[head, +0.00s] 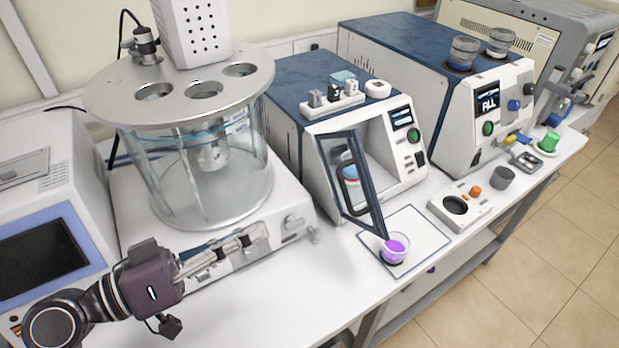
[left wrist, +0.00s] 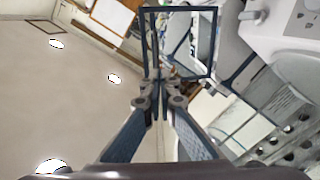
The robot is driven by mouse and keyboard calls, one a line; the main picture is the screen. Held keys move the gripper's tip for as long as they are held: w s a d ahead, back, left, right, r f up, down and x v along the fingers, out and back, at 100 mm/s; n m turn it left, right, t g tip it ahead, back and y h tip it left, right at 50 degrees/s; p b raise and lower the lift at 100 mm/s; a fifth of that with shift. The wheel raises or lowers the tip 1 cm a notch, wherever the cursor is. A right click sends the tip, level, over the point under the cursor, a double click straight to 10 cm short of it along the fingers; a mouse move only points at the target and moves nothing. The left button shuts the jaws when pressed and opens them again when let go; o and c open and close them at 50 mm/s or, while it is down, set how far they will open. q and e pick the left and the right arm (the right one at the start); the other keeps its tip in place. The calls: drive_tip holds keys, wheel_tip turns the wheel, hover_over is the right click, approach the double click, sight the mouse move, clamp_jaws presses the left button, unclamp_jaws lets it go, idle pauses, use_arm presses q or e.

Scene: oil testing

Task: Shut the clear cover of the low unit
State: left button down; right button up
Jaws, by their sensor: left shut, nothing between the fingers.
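The low unit (head: 292,88) has a blue top and a white front, and stands at the middle of the bench. Its clear cover (head: 366,186), a dark-blue-framed pane, stands open, swung outward from the left side of the front opening. My left gripper (head: 262,233) is shut and empty, left of the cover and in front of the glass vessel, apart from the cover in the head view. In the left wrist view the shut fingertips (left wrist: 160,82) overlap the lower part of the cover's frame (left wrist: 181,8); I cannot tell contact there. My right gripper is not in view.
A round glass vessel (head: 205,185) with a metal lid stands left of the unit. A cup of purple liquid (head: 395,247) sits on a white mat (head: 428,238) close to the cover's lower corner. A taller blue-topped unit (head: 400,50) stands to the right.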

use_arm(q)
drive_tip(key=b, duration=0.2)
approach(344, 192)
drive_tip(key=p+x, duration=0.2)
drive_tip(key=x, duration=0.4)
drive_tip(key=shift+p, duration=0.3)
drive_tip(key=shift+w+d+f, duration=0.25)
drive_tip(key=shift+w+d, duration=0.05)
drive_tip(key=shift+d, duration=0.1)
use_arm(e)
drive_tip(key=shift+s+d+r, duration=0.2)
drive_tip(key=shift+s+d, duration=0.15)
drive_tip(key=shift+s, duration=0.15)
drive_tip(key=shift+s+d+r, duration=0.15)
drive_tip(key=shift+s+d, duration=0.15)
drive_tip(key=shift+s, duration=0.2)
use_arm(q)
drive_tip(key=shift+w, duration=0.1)
